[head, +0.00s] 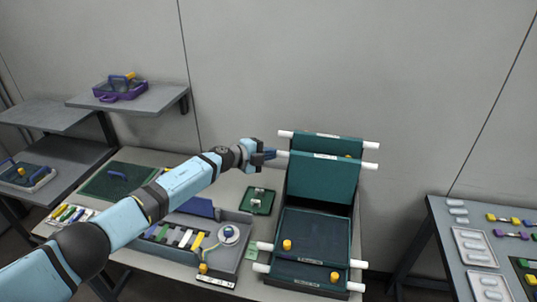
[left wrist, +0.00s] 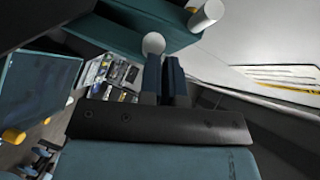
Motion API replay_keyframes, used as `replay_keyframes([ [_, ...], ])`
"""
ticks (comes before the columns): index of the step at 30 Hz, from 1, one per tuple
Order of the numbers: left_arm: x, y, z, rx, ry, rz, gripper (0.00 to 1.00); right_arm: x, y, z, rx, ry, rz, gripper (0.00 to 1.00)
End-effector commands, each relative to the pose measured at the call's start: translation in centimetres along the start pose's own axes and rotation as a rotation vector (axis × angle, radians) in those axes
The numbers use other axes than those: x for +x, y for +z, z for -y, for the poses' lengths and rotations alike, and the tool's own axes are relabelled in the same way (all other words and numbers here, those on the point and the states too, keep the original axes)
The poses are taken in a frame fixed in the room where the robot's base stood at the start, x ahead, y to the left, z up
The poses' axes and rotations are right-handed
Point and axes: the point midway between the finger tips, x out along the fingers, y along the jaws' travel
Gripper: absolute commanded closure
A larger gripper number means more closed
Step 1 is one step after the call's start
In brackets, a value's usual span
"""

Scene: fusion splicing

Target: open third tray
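A stack of dark green trays with white rod ends stands on the middle table. The top tray (head: 327,145) and the one below it (head: 322,177) are tilted up. The two lower trays, the upper (head: 315,226) and the bottom one (head: 305,272), lie lower with yellow knobs showing. My left gripper (head: 271,154) is at the left white rod end (head: 282,154) of the second raised tray. In the left wrist view the fingers (left wrist: 165,70) are nearly together, and a white rod end (left wrist: 154,43) shows at their tips, not clearly between them. My right gripper is not in view.
A blue-grey case (head: 222,255) with coloured strips and a reel sits left of the stack. A small green board (head: 258,201) lies behind it. A right table (head: 445,225) carries light trays. A purple basket (head: 119,93) is on the left shelf. The wall is behind.

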Motion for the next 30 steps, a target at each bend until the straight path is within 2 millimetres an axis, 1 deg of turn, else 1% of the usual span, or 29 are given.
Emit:
replay_keyframes([
  [1,0.0,0.2,0.3,0.002,-0.005,0.006,1.00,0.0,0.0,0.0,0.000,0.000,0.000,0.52],
  [16,0.0,0.3,0.7,0.004,-0.009,0.010,1.00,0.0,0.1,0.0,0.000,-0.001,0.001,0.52],
  [20,-0.5,0.3,0.8,0.006,-0.010,0.010,1.00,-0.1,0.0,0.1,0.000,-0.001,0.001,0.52],
  [23,-1.7,0.3,0.7,0.007,-0.008,0.009,1.00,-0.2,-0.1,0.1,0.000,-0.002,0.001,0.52],
  [26,-3.4,0.2,0.6,0.008,-0.006,0.008,1.00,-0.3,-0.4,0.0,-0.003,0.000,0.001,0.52],
  [30,-6.4,0.1,0.4,0.007,-0.005,0.006,1.00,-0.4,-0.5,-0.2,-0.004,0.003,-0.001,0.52],
])
